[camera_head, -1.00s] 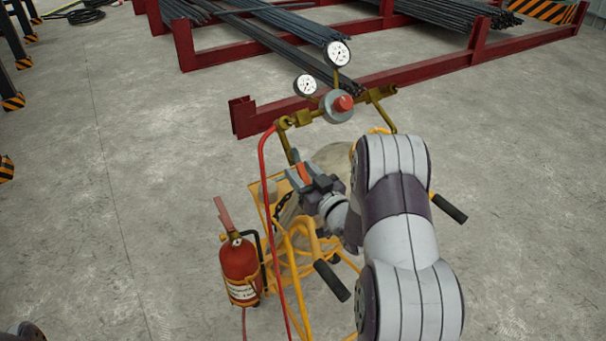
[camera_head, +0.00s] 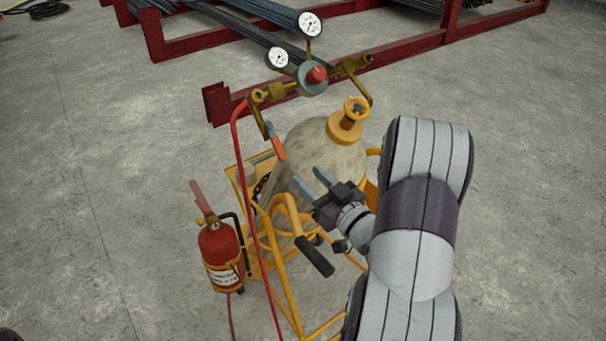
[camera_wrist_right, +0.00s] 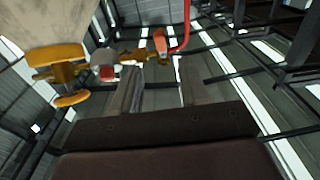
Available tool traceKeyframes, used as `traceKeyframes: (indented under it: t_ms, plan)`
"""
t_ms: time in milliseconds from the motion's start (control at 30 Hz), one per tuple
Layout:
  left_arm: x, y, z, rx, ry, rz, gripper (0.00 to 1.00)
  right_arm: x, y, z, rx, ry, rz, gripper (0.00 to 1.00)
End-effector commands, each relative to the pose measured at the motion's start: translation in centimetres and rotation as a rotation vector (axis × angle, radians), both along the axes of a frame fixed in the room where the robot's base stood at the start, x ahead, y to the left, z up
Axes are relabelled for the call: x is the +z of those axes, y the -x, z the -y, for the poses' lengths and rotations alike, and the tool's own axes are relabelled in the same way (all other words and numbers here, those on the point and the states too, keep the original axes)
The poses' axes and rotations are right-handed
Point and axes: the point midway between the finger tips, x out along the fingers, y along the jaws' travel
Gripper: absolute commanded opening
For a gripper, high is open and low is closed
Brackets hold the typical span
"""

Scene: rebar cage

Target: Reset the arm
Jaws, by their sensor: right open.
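My right gripper (camera_head: 315,184) is open and empty in the head view. Its fingers point up and left, in front of the grey gas cylinder (camera_head: 335,158) on the yellow cart. An orange-red lever (camera_head: 277,147) is beyond the fingertips, apart from them in the picture. In the right wrist view the two open fingers (camera_wrist_right: 162,92) show with nothing between them. The yellow valve wheel (camera_wrist_right: 58,75) and the lever (camera_wrist_right: 160,40) are beyond them. My left gripper is out of view.
The yellow cart (camera_head: 291,292) carries gauges (camera_head: 311,24), a red hose (camera_head: 240,150) and a black-gripped handle (camera_head: 314,257). A red fire extinguisher (camera_head: 221,255) is at its left. Red racks (camera_head: 215,105) with rebar are behind.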

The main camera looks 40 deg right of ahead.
Motion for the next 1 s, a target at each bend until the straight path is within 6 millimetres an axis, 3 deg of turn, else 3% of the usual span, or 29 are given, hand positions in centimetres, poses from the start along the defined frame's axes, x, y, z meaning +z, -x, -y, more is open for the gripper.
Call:
traceKeyframes:
  t_ms: [533, 633, 733, 867, 1000]
  plan:
    - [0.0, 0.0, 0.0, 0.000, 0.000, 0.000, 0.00, -0.4, -0.6, -0.2, -0.003, 0.012, -0.039, 0.45]
    - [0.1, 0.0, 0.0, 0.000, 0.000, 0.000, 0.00, -2.3, -2.4, -1.1, -0.027, 0.055, -0.221, 0.45]
    - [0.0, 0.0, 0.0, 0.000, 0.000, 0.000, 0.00, -5.2, -3.2, -3.2, -0.073, 0.102, -0.525, 0.45]
    - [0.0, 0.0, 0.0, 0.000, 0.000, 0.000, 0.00, -8.2, 0.1, -7.6, -0.108, 0.104, -0.944, 0.45]
    - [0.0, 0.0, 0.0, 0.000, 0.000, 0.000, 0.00, -9.2, 6.2, -12.9, -0.075, 0.071, -1.297, 0.45]
